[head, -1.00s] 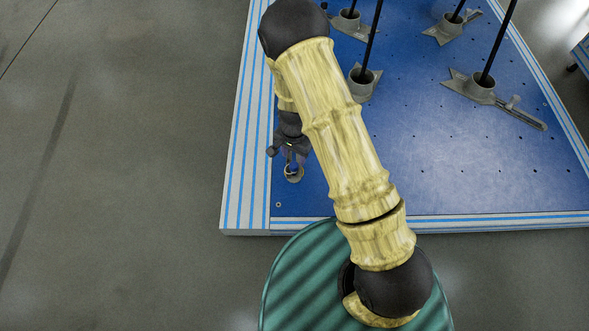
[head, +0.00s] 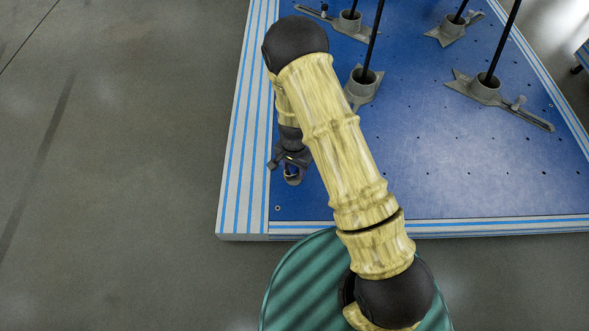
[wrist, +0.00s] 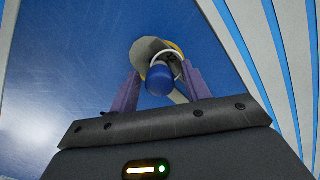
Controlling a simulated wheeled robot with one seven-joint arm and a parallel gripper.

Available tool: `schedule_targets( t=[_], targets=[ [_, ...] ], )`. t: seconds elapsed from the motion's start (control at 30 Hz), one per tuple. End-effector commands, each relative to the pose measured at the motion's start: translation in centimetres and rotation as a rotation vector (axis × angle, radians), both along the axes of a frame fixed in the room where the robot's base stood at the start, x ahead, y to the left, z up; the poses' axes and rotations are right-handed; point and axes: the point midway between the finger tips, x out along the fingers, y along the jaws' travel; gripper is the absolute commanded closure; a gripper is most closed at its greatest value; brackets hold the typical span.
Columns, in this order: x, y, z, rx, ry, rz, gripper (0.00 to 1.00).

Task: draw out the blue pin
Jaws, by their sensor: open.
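The blue pin (wrist: 159,80) shows its rounded blue end in the wrist view, in front of a pale ring-like holder with a yellow edge. My gripper (wrist: 160,88) is open, with one purple finger on each side of the pin's end. I cannot tell whether either finger touches it. In the head view my gripper (head: 289,160) is at the left front part of the blue board, just above a small round holder (head: 293,177). The pin is not clear in that view, and its shaft is hidden in the wrist view.
The blue perforated board (head: 450,180) has white and blue striped edges. Grey stands (head: 362,82) with black upright rods stand at the back and right. The front middle of the board is clear. Grey floor (head: 110,170) lies open to the left.

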Motion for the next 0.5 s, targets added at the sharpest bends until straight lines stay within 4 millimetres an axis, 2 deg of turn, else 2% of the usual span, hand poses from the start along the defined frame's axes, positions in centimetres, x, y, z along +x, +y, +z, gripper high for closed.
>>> schedule_targets(
  t=[0.03, 0.2, 0.5],
  targets=[
    [0.0, 0.0, 0.0, 0.0, 0.0, 0.0, 0.59],
    [-0.01, 0.01, 0.01, 0.0, 0.0, 0.0, 0.92],
    [-0.01, 0.01, 0.49, 0.0, 0.0, 0.0, 0.92]
  ],
)
